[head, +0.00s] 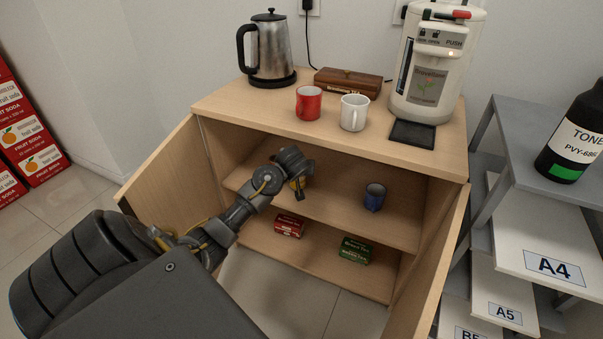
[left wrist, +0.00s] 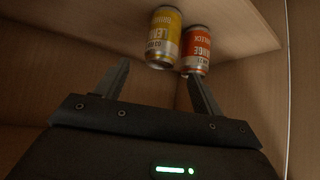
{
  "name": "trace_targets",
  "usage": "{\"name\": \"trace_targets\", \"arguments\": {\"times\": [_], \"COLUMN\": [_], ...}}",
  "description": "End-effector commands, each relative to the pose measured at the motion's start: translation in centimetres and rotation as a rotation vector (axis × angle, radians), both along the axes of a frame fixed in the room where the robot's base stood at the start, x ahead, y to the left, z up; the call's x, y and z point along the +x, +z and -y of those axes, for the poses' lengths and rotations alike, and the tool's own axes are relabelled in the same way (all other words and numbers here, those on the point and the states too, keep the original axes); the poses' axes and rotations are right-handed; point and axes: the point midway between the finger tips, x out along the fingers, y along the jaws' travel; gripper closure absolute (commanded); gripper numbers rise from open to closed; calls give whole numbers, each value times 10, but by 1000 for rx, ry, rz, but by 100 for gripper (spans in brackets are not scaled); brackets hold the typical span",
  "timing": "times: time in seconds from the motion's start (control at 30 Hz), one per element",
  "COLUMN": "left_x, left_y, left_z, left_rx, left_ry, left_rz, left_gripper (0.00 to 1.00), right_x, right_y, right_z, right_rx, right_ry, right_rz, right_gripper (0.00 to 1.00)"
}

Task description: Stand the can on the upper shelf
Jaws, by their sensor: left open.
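In the left wrist view, a yellow can (left wrist: 163,38) with a lemon label stands beside an orange-red can (left wrist: 197,50). My left gripper (left wrist: 157,70) is open and empty. The yellow can is just beyond the gap between its fingers, and the right fingertip points at the foot of the orange can. In the head view, my left gripper (head: 298,188) reaches into the open cabinet over the upper shelf (head: 335,205), and it mostly hides the cans. My right gripper is not in view.
A blue mug (head: 375,197) stands on the upper shelf to the right. A red box (head: 290,225) and a green box (head: 355,250) are on the lower shelf. The open left door (head: 165,175) and right door (head: 432,265) flank the cabinet. Mugs, kettle and dispenser stand on top.

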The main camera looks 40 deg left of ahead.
Motion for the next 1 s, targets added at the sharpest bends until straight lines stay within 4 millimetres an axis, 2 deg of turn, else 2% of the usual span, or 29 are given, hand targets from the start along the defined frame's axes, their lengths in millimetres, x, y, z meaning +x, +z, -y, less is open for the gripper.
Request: {"name": "trace_targets", "arguments": {"times": [0.07, 0.17, 0.2, 0.27, 0.3, 0.4, 0.5, 0.6, 0.7, 1.0], "left_x": [-14, -49, -68, -101, -125, -182, -228, -259, -275, -281], "left_y": [-22, -57, -70, -86, -94, -98, -90, -79, -70, -66], "left_z": [27, 81, 108, 149, 175, 230, 270, 293, 305, 310], "left_rx": [7, 18, 22, 21, 19, 11, 4, -1, -2, 0], "left_ry": [-79, -241, -321, -443, -520, -685, -807, -878, -913, -927], "left_rz": [-32, -82, -101, -122, -132, -134, -120, -103, -89, -83], "left_gripper": [32, 32, 32, 32, 32, 32, 32, 32, 32, 32], "right_x": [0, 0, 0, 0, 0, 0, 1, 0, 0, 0], "right_y": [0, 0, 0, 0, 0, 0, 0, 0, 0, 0], "right_z": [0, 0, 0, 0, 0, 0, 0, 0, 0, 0], "right_rx": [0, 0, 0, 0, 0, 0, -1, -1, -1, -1], "right_ry": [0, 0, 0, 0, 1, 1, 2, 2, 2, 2], "right_rz": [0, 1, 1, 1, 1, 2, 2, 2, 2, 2], "right_gripper": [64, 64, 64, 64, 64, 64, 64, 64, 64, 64]}}
